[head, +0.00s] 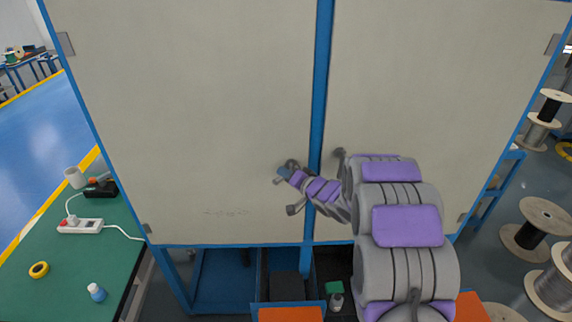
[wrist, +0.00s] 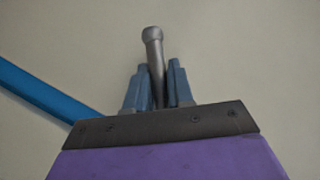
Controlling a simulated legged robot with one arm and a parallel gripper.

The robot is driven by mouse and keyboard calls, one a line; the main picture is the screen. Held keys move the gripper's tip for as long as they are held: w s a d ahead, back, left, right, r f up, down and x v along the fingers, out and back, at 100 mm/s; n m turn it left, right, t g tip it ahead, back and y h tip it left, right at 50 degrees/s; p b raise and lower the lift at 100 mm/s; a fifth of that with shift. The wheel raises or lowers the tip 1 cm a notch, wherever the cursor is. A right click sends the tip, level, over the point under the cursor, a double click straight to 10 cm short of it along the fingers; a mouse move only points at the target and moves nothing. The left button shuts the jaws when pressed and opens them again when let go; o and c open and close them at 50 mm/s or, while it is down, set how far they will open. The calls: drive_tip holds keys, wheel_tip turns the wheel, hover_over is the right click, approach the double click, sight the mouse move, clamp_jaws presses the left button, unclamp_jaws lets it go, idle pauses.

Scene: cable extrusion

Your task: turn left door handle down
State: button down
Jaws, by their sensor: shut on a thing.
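The left door (head: 190,100) is a large pale panel of a blue-framed cabinet. Its grey metal handle (wrist: 154,45) shows in the wrist view between the two blue fingers of my gripper (wrist: 158,85), with its rounded end standing out past the fingertips. The fingers are shut on the handle. In the head view my gripper (head: 284,174) is at the left door, just left of the blue centre post, and covers most of the handle. The right door (head: 440,90) has a grey handle (head: 340,155) beside the post, partly behind my arm.
A blue post (head: 320,90) runs between the doors. At left is a green table (head: 50,265) with a power strip (head: 80,226), yellow tape roll (head: 39,270) and small bottle (head: 96,292). Cable spools (head: 540,225) stand at right. Orange surfaces (head: 290,314) lie below the cabinet.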

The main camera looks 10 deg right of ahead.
drive_tip(key=shift+d+f+n+g+h+p, duration=0.15)
drive_tip(key=shift+n+g+h+p, duration=0.35)
drive_tip(key=shift+n+h+p, duration=0.5)
drive_tip(key=shift+s+d+f+n+g+h+p, duration=0.15)
drive_tip(key=shift+f+n+g+h+p, duration=0.2)
drive_tip(key=shift+n+h, duration=0.3)
drive_tip(key=shift+d+f+n+g+h+b, duration=0.1)
drive_tip(key=shift+d+n+g+h+b, duration=0.2)
drive_tip(key=shift+n+h+b, duration=0.45)
drive_tip(key=shift+d+f+n+g+h+b, duration=0.15)
drive_tip(key=shift+n+g+h+b, duration=0.1)
drive_tip(key=shift+n+h+b, duration=0.45)
drive_tip(key=shift+r, duration=0.15)
drive_tip(key=c, duration=1.1)
unclamp_jaws()
drive_tip(key=shift+r, duration=0.15)
